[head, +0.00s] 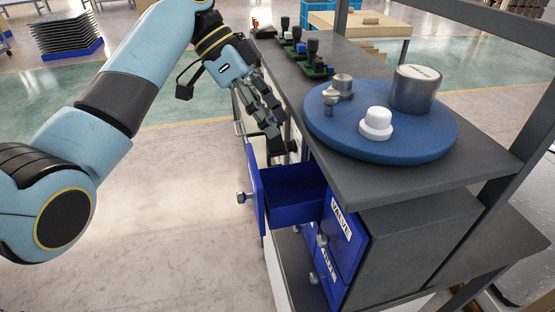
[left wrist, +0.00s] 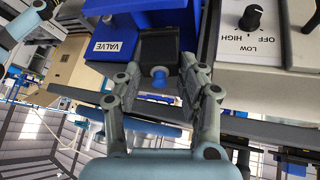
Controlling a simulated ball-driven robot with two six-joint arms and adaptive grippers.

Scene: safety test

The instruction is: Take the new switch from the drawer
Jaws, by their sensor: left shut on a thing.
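The new switch, a black block with a blue button, shows in the left wrist view (left wrist: 159,48) between my fingers. My left gripper (head: 272,137) is shut on it, above and just behind the open blue drawer (head: 296,187), beside the bench edge. In the head view the switch is mostly hidden by the fingers, with dark parts showing below the fingertips. The drawer is pulled out of the cabinet under the bench, and the visible part of its inside looks empty. My left gripper also shows in the left wrist view (left wrist: 160,85). My right gripper is not in view.
A blue round tray (head: 320,134) with metal weights and a white knob-like piece stands on the bench (head: 365,188). Green boards with black parts (head: 312,62) lie farther back. Closed drawers (head: 340,245) sit below. A control panel (left wrist: 265,30) shows in the left wrist view.

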